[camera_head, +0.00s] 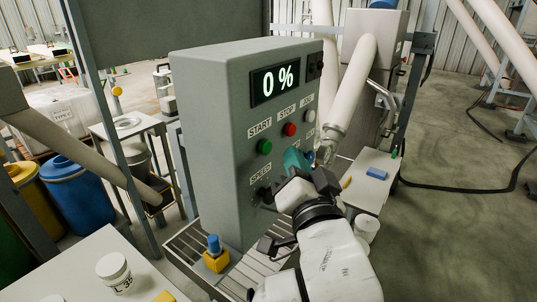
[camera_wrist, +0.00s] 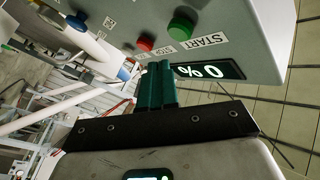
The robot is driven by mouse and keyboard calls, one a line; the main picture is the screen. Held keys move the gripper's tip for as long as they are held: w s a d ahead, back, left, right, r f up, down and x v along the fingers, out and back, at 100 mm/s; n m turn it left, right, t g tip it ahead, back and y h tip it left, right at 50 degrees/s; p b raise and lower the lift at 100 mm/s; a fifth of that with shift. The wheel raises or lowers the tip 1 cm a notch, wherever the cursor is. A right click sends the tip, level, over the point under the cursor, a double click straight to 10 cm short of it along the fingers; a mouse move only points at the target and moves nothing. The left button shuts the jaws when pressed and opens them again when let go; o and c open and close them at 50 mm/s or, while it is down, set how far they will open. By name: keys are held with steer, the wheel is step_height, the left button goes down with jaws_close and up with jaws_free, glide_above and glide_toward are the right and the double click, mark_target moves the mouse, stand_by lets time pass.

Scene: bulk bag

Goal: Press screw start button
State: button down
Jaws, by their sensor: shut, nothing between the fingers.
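The grey control box (camera_head: 213,130) stands upright in the head view, its display (camera_head: 276,82) reading 0 %. The green button (camera_head: 264,147) under the START label is uncovered, with the red STOP button (camera_head: 290,129) to its right. My gripper (camera_head: 294,160) is in front of the panel, right of and slightly below the green button. In the wrist view my gripper's teal fingers (camera_wrist: 158,70) are together and empty. The green button (camera_wrist: 181,27) and red button (camera_wrist: 145,43) lie beyond the fingertips, apart from them in the picture. Contact with the panel cannot be told.
A SPEED label (camera_head: 261,174) and dark knob sit low on the panel, partly near my arm. A slatted conveyor (camera_head: 185,247) runs below the box. A white table (camera_head: 367,167) is to the right.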

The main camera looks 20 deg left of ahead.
steer(key=shift+w+a, duration=0.3)
steer(key=shift+a, duration=0.55)
steer(key=shift+a+b, duration=0.15)
steer(key=shift+b, duration=0.25)
stand_by(1.2)
steer(key=shift+w+a, duration=0.1)
steer(key=shift+a, duration=0.15)
steer(key=shift+w+a+b, duration=0.2)
steer(key=shift+a+b, duration=0.2)
steer(key=shift+a, duration=0.1)
stand_by(0.8)
steer(key=shift+d, duration=0.15)
steer(key=shift+s+d+p, duration=0.35)
steer(key=shift+d, duration=0.35)
steer(key=shift+d, duration=0.1)
steer(key=d, duration=0.1)
steer(key=s+d+p, duration=0.1)
steer(key=d, duration=0.1)
steer(key=d+p, duration=0.1)
steer(key=shift+s+d, duration=0.3)
steer(key=shift+s, duration=0.05)
